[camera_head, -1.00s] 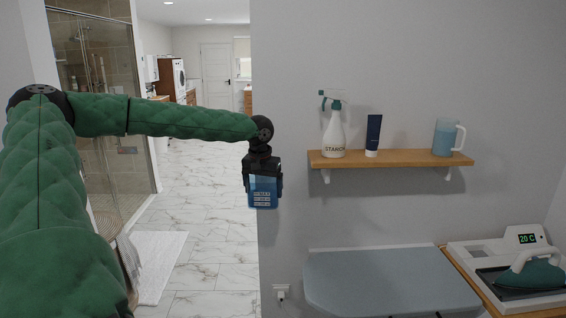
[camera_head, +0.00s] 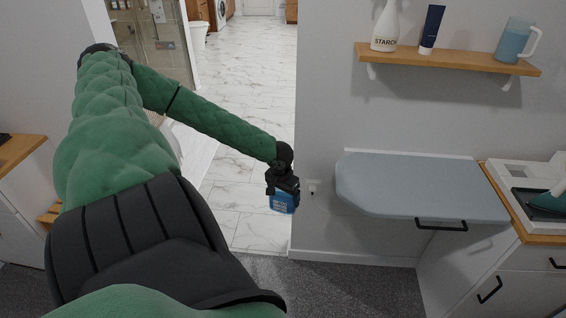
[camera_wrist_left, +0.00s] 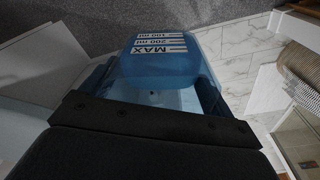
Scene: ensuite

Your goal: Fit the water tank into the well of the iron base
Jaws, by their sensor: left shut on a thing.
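My left gripper (camera_head: 282,190) is shut on the blue translucent water tank (camera_head: 283,204) and holds it in the air, in front of the doorway edge. In the left wrist view the tank (camera_wrist_left: 158,62) shows white level markings with "MAX" and sits between the fingers (camera_wrist_left: 152,95). The iron base (camera_head: 524,178) is a white unit on the wooden counter at the far right, partly cut off by the picture edge. A green iron (camera_head: 549,201) rests on it. The well cannot be made out. The tank is well to the left of the base. My right gripper is out of view.
A grey-blue ironing board (camera_head: 420,186) folds out from the wall between the tank and the counter. Above it a wooden shelf (camera_head: 450,60) holds a starch bottle (camera_head: 386,28), a dark tube (camera_head: 432,28) and a jug (camera_head: 515,42). White drawers (camera_head: 480,280) stand below the counter.

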